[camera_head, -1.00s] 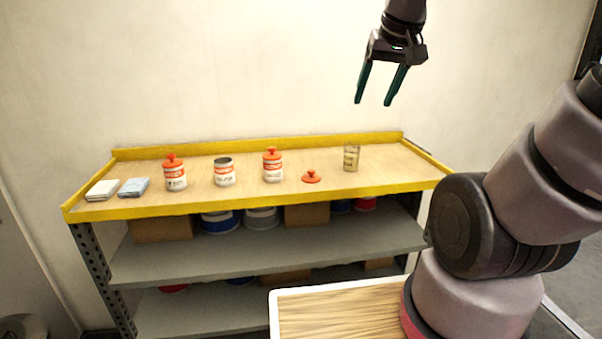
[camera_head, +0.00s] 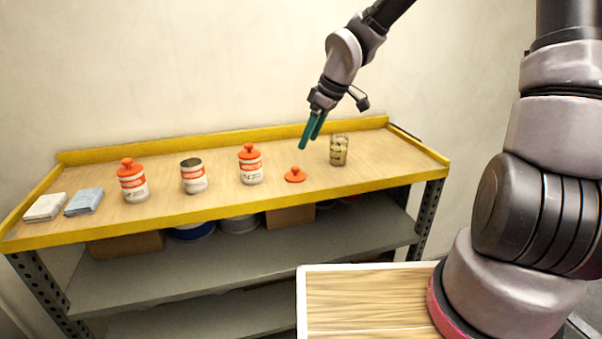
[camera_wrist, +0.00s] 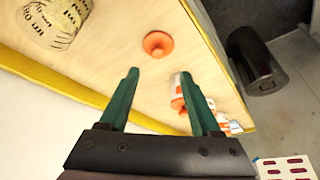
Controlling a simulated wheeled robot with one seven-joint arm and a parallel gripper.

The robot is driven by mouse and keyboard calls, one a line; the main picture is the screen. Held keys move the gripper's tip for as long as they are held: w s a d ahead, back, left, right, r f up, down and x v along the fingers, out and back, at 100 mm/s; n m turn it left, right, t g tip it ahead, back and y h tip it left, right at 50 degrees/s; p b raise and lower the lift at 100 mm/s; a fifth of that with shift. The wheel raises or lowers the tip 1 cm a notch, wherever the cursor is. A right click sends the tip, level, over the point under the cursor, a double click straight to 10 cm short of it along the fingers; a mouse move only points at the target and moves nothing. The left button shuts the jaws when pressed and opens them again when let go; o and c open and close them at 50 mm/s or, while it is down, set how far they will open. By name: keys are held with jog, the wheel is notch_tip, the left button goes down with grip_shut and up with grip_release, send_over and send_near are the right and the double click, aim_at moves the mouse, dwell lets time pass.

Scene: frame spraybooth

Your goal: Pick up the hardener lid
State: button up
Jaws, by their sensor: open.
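The orange hardener lid (camera_head: 295,175) lies loose on the wooden top of the shelf bench, right of a lidded can. An open can (camera_head: 193,176) without a lid stands further left. My gripper (camera_head: 308,143) is open and empty above the bench, over the lid's far side. In the wrist view the lid (camera_wrist: 157,44) lies beyond the tips of my gripper (camera_wrist: 160,82), roughly centred between the fingers. Nothing is between the fingers. The lid's knob faces up.
Lidded cans (camera_head: 250,165) and (camera_head: 132,181) stand left of the lid, and a clear marked cup (camera_head: 339,150) stands close on its right. Folded cloths (camera_head: 84,201) lie at the far left. A yellow raised edge (camera_head: 230,141) runs along the back.

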send_over(295, 167)
jog(key=s+d, duration=0.2)
jog(key=f, duration=0.4)
jog(key=shift+w+d+f, duration=0.1)
jog(key=shift+d+f, duration=0.1)
jog(key=shift+f, duration=0.15)
jog(key=shift+w+x, duration=0.15)
jog(key=shift+x, duration=1.15)
jog(key=shift+w+x, duration=0.1)
jog(key=shift+x, duration=1.25)
jog(key=shift+r, duration=0.15)
jog(key=shift+c, duration=0.2)
grip_shut()
